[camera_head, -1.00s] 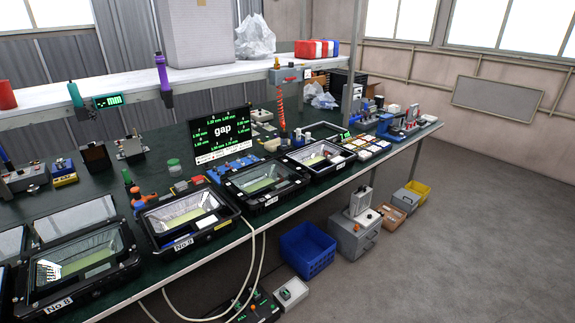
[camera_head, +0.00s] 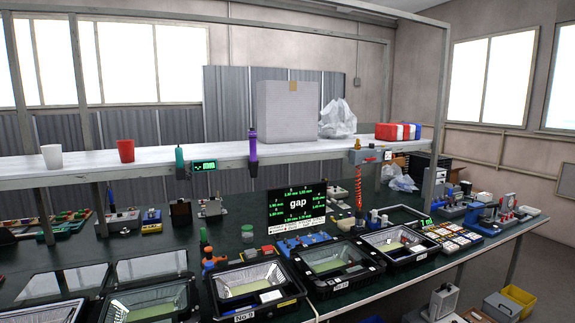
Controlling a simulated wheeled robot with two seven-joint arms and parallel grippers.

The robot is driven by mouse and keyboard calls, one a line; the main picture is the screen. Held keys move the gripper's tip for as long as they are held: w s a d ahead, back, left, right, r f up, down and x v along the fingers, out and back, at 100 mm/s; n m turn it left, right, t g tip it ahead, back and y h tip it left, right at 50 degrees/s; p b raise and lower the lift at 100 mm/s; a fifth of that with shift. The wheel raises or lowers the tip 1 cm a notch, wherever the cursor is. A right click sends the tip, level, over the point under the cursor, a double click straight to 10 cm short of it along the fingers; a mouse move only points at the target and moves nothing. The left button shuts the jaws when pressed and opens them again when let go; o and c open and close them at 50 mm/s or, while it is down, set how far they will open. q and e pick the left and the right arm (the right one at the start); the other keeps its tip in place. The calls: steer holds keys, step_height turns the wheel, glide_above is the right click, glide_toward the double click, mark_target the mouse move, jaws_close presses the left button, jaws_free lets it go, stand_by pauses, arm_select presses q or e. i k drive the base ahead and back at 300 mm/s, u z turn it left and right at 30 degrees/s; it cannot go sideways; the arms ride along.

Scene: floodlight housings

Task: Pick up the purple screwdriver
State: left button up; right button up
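The purple screwdriver (camera_head: 253,147) hangs upright at the front edge of the white shelf, near the middle of the head view. Its purple handle is at the top and a darker part shows below. A teal screwdriver (camera_head: 180,160) hangs to its left, beside a small green-lit display (camera_head: 204,166). Neither of my grippers shows in the head view.
The white shelf (camera_head: 90,165) carries a white cup (camera_head: 52,157), a red cup (camera_head: 125,150), a large grey box (camera_head: 287,112) and a plastic bag (camera_head: 337,119). Below, the dark green bench holds floodlight housings (camera_head: 257,285) and a "gap" screen (camera_head: 297,206).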

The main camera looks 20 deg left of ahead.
mark_target(253, 135)
steer(key=u, duration=1.3)
steer(key=i, duration=1.15)
steer(key=u, duration=0.05)
